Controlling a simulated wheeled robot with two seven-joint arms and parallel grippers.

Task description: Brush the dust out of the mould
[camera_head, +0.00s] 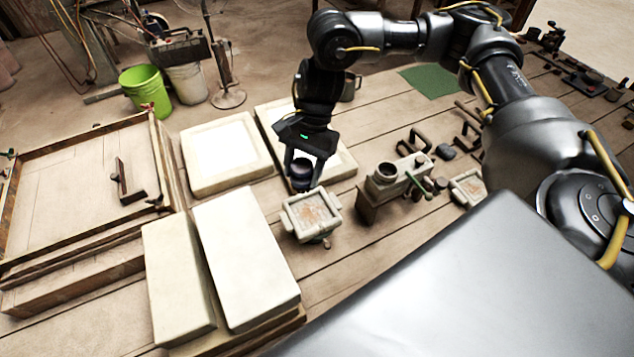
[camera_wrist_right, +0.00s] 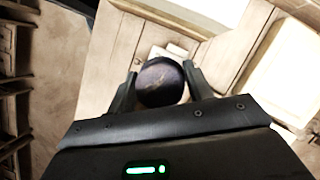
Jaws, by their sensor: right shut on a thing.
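My right gripper (camera_head: 303,172) is shut on a dark round object (camera_head: 301,171), which also shows between the fingers in the right wrist view (camera_wrist_right: 161,82). I cannot tell whether it is the brush. The mould (camera_head: 311,213) is a pale square frame with side lugs and reddish-brown dust on its inner face. In the right wrist view the held object and gripper hide much of what is below. My left gripper is not in view.
A second small pale frame (camera_head: 467,188) lies further right. Pale slabs (camera_head: 245,262) lie at front left; framed white panels (camera_head: 224,152) lie behind. A wooden tray (camera_head: 80,180) is at left.

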